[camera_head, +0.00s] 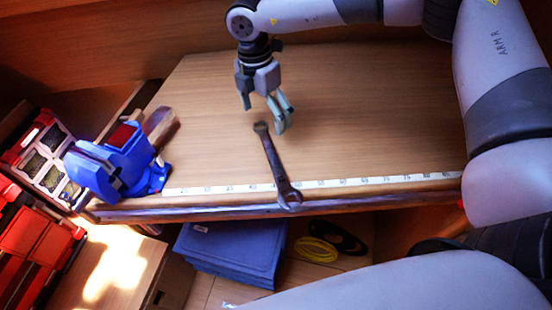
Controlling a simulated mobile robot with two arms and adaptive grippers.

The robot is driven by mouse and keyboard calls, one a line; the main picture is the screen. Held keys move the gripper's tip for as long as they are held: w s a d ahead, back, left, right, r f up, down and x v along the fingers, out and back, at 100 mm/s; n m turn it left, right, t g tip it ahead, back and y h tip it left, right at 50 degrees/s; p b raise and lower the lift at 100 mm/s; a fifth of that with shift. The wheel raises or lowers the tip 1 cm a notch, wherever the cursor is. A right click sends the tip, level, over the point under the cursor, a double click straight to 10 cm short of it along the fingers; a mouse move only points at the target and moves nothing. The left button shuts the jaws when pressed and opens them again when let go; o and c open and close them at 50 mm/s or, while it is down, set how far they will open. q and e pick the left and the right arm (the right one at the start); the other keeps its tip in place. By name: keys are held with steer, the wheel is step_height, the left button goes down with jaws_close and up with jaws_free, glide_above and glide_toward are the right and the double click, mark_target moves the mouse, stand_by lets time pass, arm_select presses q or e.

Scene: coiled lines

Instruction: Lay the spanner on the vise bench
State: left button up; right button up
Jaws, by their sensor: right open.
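The dark metal spanner (274,164) is over the front part of the wooden vise bench (370,115). Its far ring end is just below my right gripper (264,115), and its near open end crosses the measuring strip at the bench's front edge. I cannot tell whether it rests flat or is slightly above the wood. My right gripper points down with its fingers apart and nothing between them. The blue vise (120,160) is at the bench's left front corner. My left gripper is not in view.
The bench top right of the spanner is clear. Folded blue cloths (235,250) and a yellow coiled line (316,249) with a black coil lie below the front edge. Red-framed bins (40,155) stand left of the vise. My arm links fill the right side.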

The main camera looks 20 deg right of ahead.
mark_target(266, 131)
step_height(266, 131, down, 3)
steer(key=shift+f+p, duration=0.15)
steer(key=shift+p, duration=0.75)
steer(key=shift+f, duration=0.35)
steer(key=shift+c, duration=0.3)
jaws_close()
